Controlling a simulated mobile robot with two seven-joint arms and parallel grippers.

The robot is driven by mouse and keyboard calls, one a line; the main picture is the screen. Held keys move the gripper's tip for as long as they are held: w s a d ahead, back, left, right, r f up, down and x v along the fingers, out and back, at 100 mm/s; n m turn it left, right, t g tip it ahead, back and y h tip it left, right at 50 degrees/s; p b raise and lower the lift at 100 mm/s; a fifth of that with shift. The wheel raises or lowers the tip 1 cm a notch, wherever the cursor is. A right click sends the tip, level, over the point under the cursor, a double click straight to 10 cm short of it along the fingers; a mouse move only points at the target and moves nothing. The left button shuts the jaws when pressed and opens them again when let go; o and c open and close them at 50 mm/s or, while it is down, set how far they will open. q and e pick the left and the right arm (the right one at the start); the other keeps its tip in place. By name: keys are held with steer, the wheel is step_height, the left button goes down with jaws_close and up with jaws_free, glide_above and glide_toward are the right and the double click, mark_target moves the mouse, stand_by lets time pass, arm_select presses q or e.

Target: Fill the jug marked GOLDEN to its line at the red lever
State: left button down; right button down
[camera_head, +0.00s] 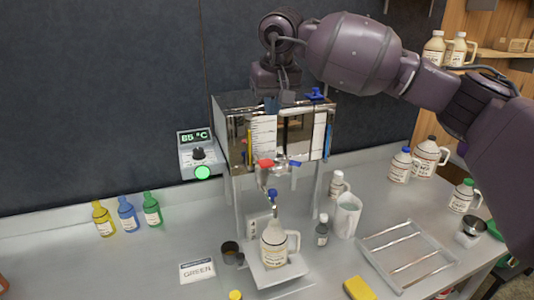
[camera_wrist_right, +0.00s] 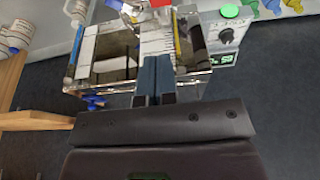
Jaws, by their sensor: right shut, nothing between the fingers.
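The red lever (camera_head: 265,163) sits at the front of the metal evaporator tank (camera_head: 236,150), beside a blue lever (camera_head: 294,163). In the right wrist view a red part (camera_wrist_right: 160,3) shows at the top edge. A cream jug (camera_head: 274,246) with a handle stands upright on a small tray (camera_head: 263,275) below the taps. Its label is too small to read, so I cannot tell whether it says GOLDEN, nor its fill level. My right gripper (camera_head: 272,104) is above the tank, higher than the red lever and apart from it. Its blue fingers (camera_wrist_right: 153,80) are together and empty. My left gripper is out of view.
A control box (camera_head: 198,158) reading 85 °C is left of the tank. A white pitcher (camera_head: 347,215), a metal rack (camera_head: 408,255) and several jugs (camera_head: 428,158) occupy the right.

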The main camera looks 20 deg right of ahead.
steer(key=shift+f, duration=0.1)
stand_by(0.3)
glide_toward(266, 162)
steer(key=x, duration=0.5)
steer(key=shift+w+f, duration=0.1)
steer(key=shift+w, duration=0.2)
steer(key=shift+f, duration=0.75)
